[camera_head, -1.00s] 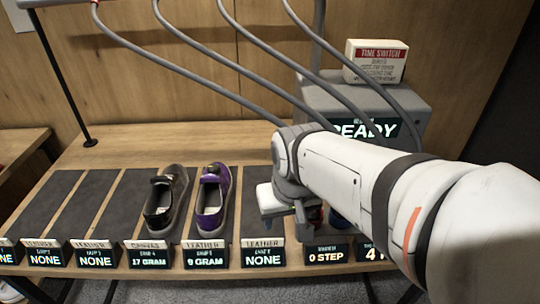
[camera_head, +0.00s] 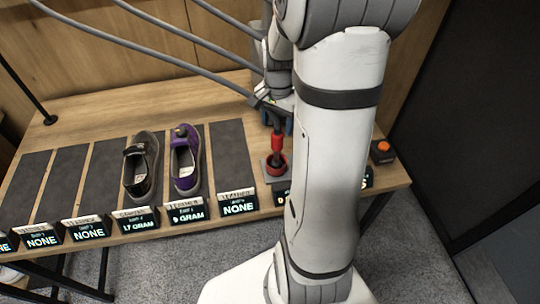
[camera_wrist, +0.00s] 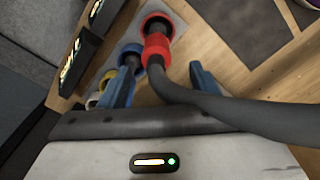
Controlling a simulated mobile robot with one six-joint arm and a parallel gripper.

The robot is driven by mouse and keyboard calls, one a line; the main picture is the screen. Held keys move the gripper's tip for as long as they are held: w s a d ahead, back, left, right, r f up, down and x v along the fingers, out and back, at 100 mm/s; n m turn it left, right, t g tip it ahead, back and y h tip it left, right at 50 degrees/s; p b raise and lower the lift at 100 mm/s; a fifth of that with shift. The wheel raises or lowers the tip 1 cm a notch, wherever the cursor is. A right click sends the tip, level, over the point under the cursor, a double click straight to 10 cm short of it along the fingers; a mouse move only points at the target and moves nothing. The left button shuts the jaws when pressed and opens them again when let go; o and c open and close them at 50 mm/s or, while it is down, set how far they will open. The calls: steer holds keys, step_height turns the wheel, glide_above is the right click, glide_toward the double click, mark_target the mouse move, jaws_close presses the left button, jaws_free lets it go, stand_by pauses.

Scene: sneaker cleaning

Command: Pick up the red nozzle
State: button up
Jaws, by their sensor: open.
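The red nozzle (camera_head: 277,142) stands upright on a dark hose above a red ring holder (camera_head: 276,166) at the right part of the bench in the head view. In the wrist view the red nozzle (camera_wrist: 156,48) lies between the blue fingers of my open gripper (camera_wrist: 160,82). The hose runs from it to the lower right, close by the right finger. I see no finger closed on it. In the head view my gripper (camera_head: 279,122) is around the nozzle's upper end, partly hidden by my arm.
Blue (camera_wrist: 131,50) and yellow ring holders stand beside the red one. A black shoe (camera_head: 141,166) and a purple shoe (camera_head: 186,160) lie on dark mats to the left. Several grey hoses hang across the back. An orange-topped box (camera_head: 382,152) sits at the bench's right end.

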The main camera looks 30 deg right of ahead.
mark_target(277, 149)
step_height(277, 149, down, 4)
steer(key=shift+a+f+p, duration=0.1)
steer(key=shift+p, duration=0.35)
steer(key=shift+c, duration=0.2)
jaws_close()
